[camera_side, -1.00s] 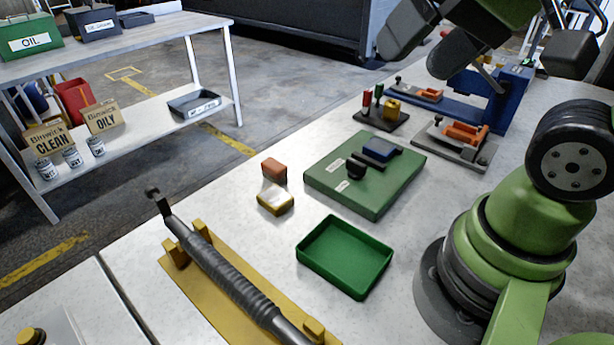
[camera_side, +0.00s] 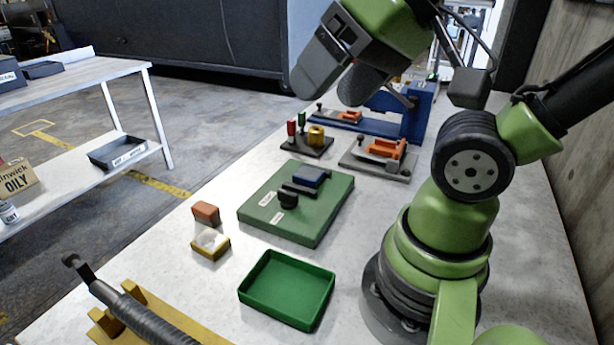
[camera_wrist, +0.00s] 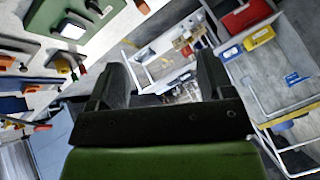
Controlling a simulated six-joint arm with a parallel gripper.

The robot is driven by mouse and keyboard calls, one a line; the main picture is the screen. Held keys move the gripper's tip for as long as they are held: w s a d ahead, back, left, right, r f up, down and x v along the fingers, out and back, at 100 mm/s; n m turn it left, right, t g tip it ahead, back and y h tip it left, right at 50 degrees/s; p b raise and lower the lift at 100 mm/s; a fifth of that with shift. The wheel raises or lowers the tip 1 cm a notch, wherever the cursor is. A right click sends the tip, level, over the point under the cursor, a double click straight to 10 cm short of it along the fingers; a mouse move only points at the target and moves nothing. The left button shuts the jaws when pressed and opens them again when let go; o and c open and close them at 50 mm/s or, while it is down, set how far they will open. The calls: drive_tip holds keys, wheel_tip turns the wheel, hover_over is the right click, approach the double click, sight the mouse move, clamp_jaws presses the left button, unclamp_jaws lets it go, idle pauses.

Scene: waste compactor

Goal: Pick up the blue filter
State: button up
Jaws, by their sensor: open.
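The blue filter (camera_side: 309,176) is a small dark-blue block. It sits in a black holder on top of the flat green board (camera_side: 262,216) in the side view. My gripper (camera_side: 325,97) is high above the bench, behind and above the board in the picture, and well clear of the filter. Its two dark fingers are apart with nothing between them. In the wrist view my gripper (camera_wrist: 163,78) points toward the floor and shelving.
A green tray (camera_side: 287,288) is in front of the board. Orange (camera_side: 206,213) and yellow (camera_side: 210,243) blocks lie left of it. A stand with red and green pegs (camera_side: 307,143), an orange clamp (camera_side: 385,148) and a blue fixture (camera_side: 412,112) stand behind.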

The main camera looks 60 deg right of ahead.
drive_tip(key=o, duration=0.4)
drive_tip(key=shift+c, duration=0.2)
drive_tip(key=shift+w, duration=0.1)
drive_tip(key=n+g+h, duration=0.2)
drive_tip(key=n+g, duration=0.5)
drive_tip(key=n, duration=1.5)
hover_over(309, 173)
wheel_tip(309, 173, down, 22)
drive_tip(key=shift+a, duration=0.15)
drive_tip(key=shift+f, duration=2.95)
